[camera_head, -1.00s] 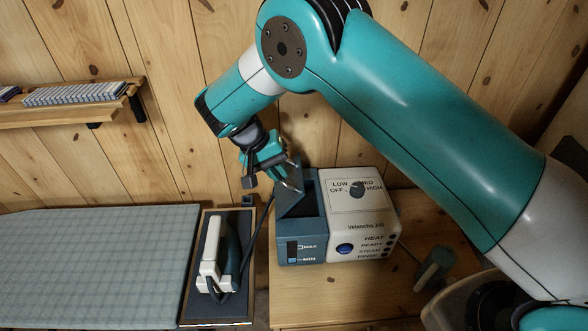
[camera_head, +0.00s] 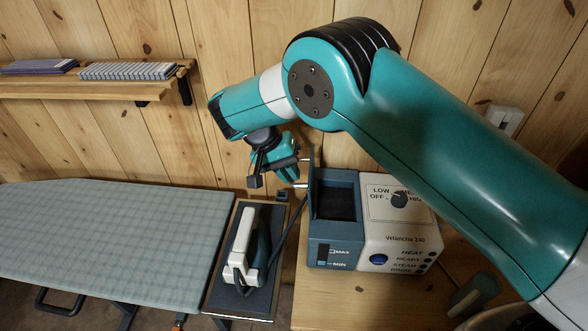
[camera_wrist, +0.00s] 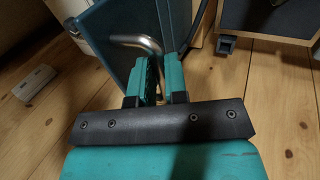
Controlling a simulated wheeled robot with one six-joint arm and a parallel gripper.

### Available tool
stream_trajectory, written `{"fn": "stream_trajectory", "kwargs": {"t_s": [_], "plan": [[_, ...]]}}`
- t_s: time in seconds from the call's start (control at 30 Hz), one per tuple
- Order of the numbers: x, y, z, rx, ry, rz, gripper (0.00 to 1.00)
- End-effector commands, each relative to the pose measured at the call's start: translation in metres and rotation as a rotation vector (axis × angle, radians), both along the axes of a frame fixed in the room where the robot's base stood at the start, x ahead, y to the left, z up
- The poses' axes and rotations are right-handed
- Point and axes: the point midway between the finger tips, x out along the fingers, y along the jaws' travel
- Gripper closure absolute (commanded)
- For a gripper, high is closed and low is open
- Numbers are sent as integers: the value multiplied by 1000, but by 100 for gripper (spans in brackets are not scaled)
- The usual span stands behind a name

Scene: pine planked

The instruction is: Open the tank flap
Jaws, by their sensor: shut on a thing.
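The steam station has a blue-grey water tank (camera_head: 333,228) on its left side, with MAX and MIN marks on the front. The tank flap (camera_head: 312,182) stands about upright at the tank's left edge, seen nearly edge-on, and the dark opening (camera_head: 336,204) is uncovered. My gripper (camera_head: 297,172) is at the flap's left side, shut on its metal handle. In the wrist view, the bent handle (camera_wrist: 138,41) runs between the fingers of my gripper (camera_wrist: 158,65), in front of the blue flap (camera_wrist: 108,45). Part of the handle is hidden by the fingers.
An iron (camera_head: 247,240) lies on its rest beside the ironing board (camera_head: 110,235). A dark cord (camera_head: 290,232) passes left of the tank. The white control side (camera_head: 395,240) carries a knob. A wall shelf (camera_head: 110,88) is at upper left, and the plank wall is close behind.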

Motion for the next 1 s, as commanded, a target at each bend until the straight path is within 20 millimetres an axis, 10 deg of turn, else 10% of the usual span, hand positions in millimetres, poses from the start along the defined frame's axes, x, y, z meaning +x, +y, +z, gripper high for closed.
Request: {"fn": "stream_trajectory", "kwargs": {"t_s": [0.4, 0.53, 1.0], "plan": [[-6, -1, -7, -12, 21, -3, 100], [-6, -1, -6, -11, 20, -4, 61], [-1, 5, 8, -6, 11, -2, 61]]}}
